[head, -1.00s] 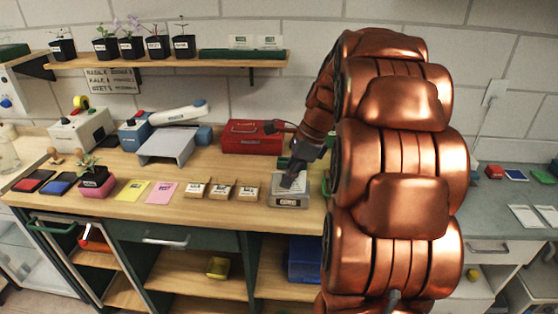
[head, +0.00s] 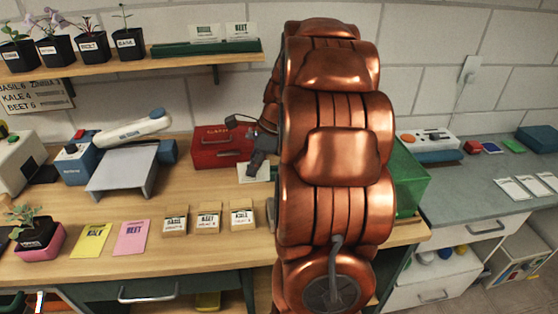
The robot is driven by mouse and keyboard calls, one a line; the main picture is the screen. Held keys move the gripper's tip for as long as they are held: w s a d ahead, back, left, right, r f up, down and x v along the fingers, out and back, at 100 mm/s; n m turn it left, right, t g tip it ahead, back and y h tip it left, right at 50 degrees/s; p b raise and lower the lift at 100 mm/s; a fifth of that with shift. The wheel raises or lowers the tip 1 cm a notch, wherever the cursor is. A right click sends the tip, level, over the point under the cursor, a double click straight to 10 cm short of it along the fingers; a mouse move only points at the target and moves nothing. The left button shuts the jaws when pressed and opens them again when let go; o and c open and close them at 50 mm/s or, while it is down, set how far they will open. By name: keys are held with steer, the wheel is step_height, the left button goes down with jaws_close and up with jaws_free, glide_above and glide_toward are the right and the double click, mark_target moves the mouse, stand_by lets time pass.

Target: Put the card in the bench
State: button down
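My gripper (head: 260,158) is small and dark in the head view, low over the back of the wooden bench (head: 200,250), in front of the red box. A pale flat piece, perhaps a card (head: 254,172), shows right at its fingers; I cannot tell whether it is held or lies on the bench. The finger gap is too small to read. A yellow card (head: 92,240) marked kale and a pink card (head: 131,238) marked beet lie flat at the bench's front. White cards marked basil (head: 205,32) and beet (head: 243,30) stand in a green holder on the shelf.
Small packets (head: 208,220) stand in a row at the front edge. The red box (head: 218,147) and a grey stand (head: 124,168) are behind. A potted seedling (head: 36,235) is at left. My arm hides the bench's right part.

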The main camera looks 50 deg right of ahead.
steer(key=d+p, duration=0.1)
steer(key=d, duration=0.6)
steer(key=d+f+p, duration=0.1)
steer(key=d, duration=0.3)
steer(key=shift+w+d+f+p, duration=0.1)
steer(key=shift+d+p, duration=0.2)
steer(key=shift+f+p, duration=0.65)
steer(key=shift+f, duration=1.1)
steer(key=shift+f, duration=0.15)
steer(key=c, duration=1.3)
jaws_free()
